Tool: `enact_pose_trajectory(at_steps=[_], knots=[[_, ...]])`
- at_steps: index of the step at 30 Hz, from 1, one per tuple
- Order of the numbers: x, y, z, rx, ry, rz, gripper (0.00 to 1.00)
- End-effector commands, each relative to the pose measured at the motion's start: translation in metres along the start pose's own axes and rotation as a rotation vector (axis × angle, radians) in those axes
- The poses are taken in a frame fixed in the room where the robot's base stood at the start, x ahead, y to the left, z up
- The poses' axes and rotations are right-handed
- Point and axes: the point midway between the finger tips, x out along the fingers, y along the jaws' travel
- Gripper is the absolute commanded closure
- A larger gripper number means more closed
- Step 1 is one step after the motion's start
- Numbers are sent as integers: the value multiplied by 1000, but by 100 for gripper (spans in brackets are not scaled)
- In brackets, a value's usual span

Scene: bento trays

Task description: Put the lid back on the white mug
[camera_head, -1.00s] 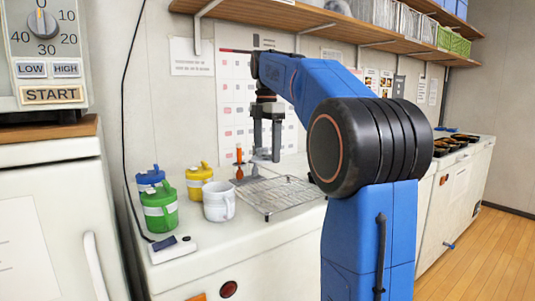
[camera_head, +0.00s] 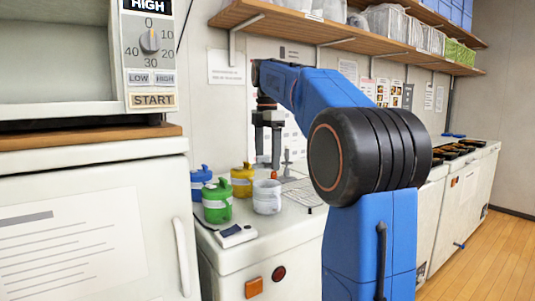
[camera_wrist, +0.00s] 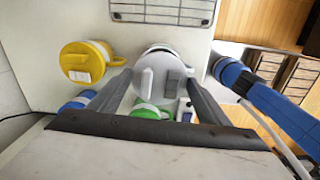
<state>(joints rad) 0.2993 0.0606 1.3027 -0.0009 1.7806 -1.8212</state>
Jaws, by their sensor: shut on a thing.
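The white mug (camera_head: 267,199) stands upright on the white counter, to the right of the yellow jug. Its handle shows at the right in the wrist view (camera_wrist: 198,60). My gripper (camera_head: 267,166) points down above and slightly behind the mug in the head view. In the wrist view a round, pale piece with grey raised parts, which looks like the lid (camera_wrist: 158,62), lies between the fingers. The gripper is shut on it. The lid cannot be made out in the head view, and any gap between it and the mug is unclear.
A yellow jug (camera_head: 242,181), a green jug (camera_head: 216,206) and a blue jug (camera_head: 199,178) stand close left of the mug. A wire rack (camera_head: 306,193) lies to its right. A small white device (camera_head: 236,236) lies at the front.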

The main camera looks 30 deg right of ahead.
Motion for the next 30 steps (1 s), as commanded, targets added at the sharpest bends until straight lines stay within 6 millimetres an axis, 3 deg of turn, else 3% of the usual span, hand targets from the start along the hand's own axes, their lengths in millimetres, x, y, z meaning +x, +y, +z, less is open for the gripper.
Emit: enact_pose_trajectory(at_steps=[15,30], knots=[[39,0,0,0,0,-1,51],[46,0,0,0,0,0,51]])
